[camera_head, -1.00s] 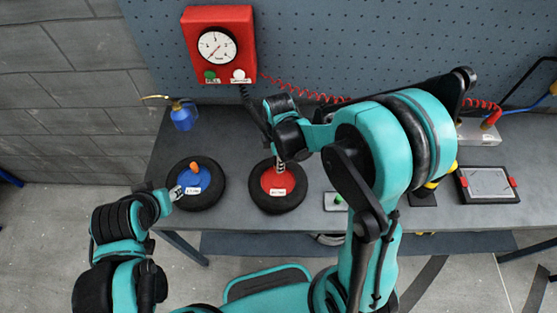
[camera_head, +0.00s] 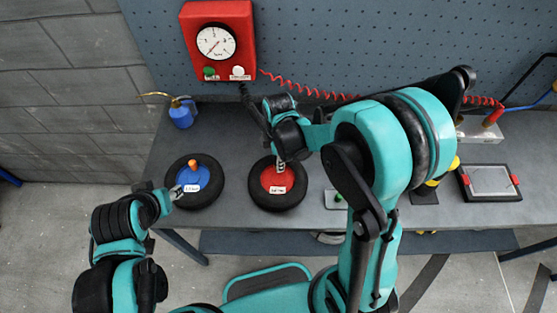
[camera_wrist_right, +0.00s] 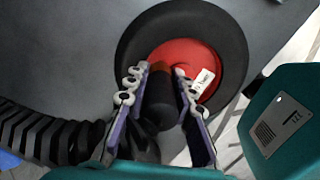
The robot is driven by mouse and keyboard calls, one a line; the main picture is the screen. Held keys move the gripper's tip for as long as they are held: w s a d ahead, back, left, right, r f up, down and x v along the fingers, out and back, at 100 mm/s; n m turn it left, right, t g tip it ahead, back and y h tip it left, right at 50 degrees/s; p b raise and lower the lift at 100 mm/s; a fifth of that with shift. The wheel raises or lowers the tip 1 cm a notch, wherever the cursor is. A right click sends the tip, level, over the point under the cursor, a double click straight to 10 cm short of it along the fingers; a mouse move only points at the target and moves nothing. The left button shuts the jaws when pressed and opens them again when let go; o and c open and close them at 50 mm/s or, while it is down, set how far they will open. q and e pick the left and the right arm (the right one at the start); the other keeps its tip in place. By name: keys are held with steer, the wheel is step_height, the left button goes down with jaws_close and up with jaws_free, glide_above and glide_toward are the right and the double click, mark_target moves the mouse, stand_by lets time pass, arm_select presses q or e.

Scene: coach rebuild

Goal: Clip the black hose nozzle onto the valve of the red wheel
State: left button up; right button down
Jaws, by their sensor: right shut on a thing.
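The red wheel (camera_head: 268,182), a black tyre with a red hub, lies flat on the bench. My right gripper (camera_head: 281,166) points down over its hub. In the right wrist view, my right gripper (camera_wrist_right: 160,82) is shut on the black hose nozzle (camera_wrist_right: 160,102). The nozzle's far end meets a brownish-orange piece, apparently the valve (camera_wrist_right: 161,67), on the red hub (camera_wrist_right: 190,58). Whether the nozzle is clipped on or only lined up with it cannot be told. My left gripper (camera_head: 174,191) is beside the blue wheel (camera_head: 208,182); its opening is unclear.
A red gauge box (camera_head: 218,65) hangs on the pegboard, with a black hose running down from it. A blue oil can (camera_head: 182,114) stands at the back left. A framed tablet-like panel (camera_head: 490,181) lies at the right. Bare bench separates the two wheels.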

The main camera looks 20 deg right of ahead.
steer(key=shift+f+b, duration=0.7)
steer(key=shift+f, duration=0.1)
steer(key=shift+s+a+f+b, duration=0.1)
steer(key=shift+s+f+b, duration=0.2)
steer(key=shift+s+b, duration=0.05)
steer(key=c, duration=1.2)
jaws_free()
steer(key=shift+w+f, duration=0.15)
steer(key=shift+w, duration=0.2)
steer(key=shift+s+r, duration=0.15)
steer(key=shift+r, duration=0.05)
